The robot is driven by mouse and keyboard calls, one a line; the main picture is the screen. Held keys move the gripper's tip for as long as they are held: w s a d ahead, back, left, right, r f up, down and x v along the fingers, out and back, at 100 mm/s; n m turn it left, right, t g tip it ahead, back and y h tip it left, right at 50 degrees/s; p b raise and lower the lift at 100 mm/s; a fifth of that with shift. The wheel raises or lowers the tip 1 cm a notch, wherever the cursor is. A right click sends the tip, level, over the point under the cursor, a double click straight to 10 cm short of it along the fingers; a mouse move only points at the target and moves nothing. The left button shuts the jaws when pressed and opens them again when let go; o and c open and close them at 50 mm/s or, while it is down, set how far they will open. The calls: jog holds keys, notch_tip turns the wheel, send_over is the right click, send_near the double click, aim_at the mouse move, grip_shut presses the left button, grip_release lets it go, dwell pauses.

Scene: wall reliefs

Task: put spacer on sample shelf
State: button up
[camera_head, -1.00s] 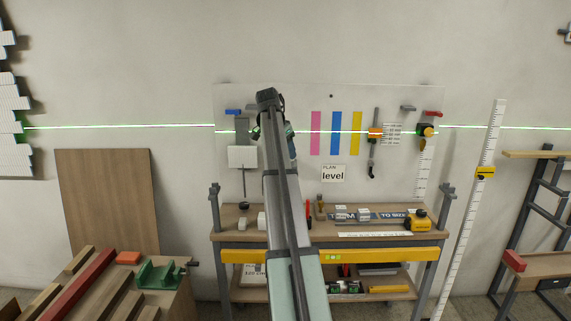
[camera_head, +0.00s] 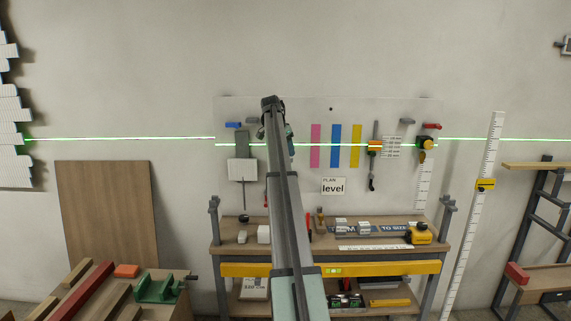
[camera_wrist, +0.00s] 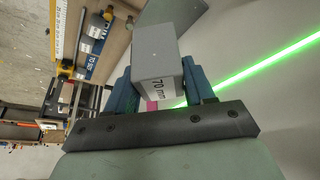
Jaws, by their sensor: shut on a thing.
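My gripper (camera_wrist: 156,78) is shut on a grey block, the spacer (camera_wrist: 157,58), marked "70 mm", with a blue jaw on each side of it. In the head view my gripper (camera_head: 275,132) is in front of the wall board, mostly hidden by my arm, and the spacer cannot be made out. I cannot tell which fixture is the sample shelf. Small blue (camera_head: 233,125), grey (camera_head: 407,122) and red (camera_head: 432,126) ledges stick out from the board. A grey plate (camera_wrist: 178,14) lies beyond the spacer in the wrist view.
A workbench (camera_head: 345,254) with blocks and a yellow tool (camera_head: 420,233) stands below the board (camera_head: 300,112). Pink, blue and yellow strips and a "level" sign (camera_head: 333,186) are on the board. A green laser line crosses the wall. A trestle of timber (camera_head: 90,290) is at lower left.

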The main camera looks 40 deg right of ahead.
jog(key=shift+w+d+r, duration=0.1)
jog(key=shift+w+d, duration=0.85)
jog(key=shift+s+a+f, duration=0.1)
jog(key=shift+s+f, duration=0.05)
jog(key=shift+f, duration=3.45)
jog(key=shift+f, duration=0.15)
jog(key=o, duration=0.8)
jog(key=v, duration=1.2)
jog(key=shift+r, duration=0.25)
